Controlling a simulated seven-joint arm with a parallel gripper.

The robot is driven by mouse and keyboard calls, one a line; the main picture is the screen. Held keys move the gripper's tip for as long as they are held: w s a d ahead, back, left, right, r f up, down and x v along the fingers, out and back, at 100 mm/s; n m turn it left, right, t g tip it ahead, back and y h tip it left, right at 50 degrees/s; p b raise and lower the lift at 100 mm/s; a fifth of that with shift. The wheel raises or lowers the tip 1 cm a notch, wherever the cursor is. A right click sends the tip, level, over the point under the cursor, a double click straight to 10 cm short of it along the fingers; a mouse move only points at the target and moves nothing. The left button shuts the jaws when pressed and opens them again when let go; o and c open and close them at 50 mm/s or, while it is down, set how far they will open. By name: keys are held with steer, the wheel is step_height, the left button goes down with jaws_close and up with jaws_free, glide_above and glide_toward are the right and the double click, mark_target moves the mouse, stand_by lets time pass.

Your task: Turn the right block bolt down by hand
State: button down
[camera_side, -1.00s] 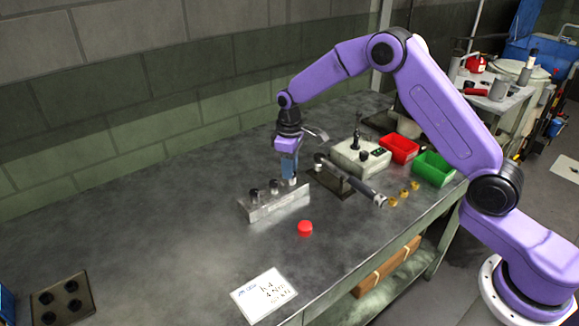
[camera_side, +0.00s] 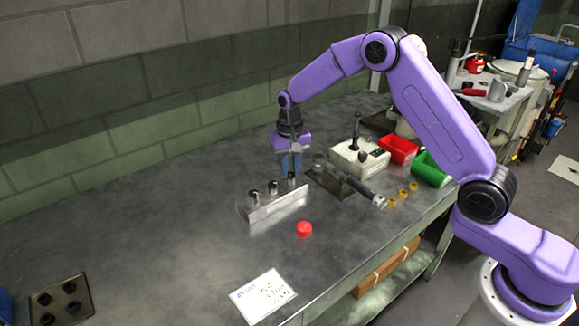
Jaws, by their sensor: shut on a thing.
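A long light-metal block (camera_side: 278,208) stands on the grey bench. Several dark-headed bolts stand in a row on it: a left bolt (camera_side: 254,196), a middle bolt (camera_side: 273,187) and the right block bolt (camera_side: 291,180). My gripper (camera_side: 291,174) points straight down over the right end of the block. Its blue fingers are shut on the right block bolt and hide part of its head. The left and middle bolts stand free of the gripper. How deep the right bolt sits is too small to tell.
Behind are a grey device (camera_side: 358,158), a red bin (camera_side: 398,149) and a green bin (camera_side: 430,169). A red cap (camera_side: 304,229) and a card (camera_side: 262,297) lie in front.

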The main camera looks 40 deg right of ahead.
mark_target(290, 173)
steer(key=shift+r+m, duration=0.1)
steer(key=shift+m, duration=1.1)
steer(key=c, duration=0.9)
jaws_free()
step_height(290, 173, up, 17)
steer(key=shift+r, duration=0.2)
steer(key=shift+s, duration=0.1)
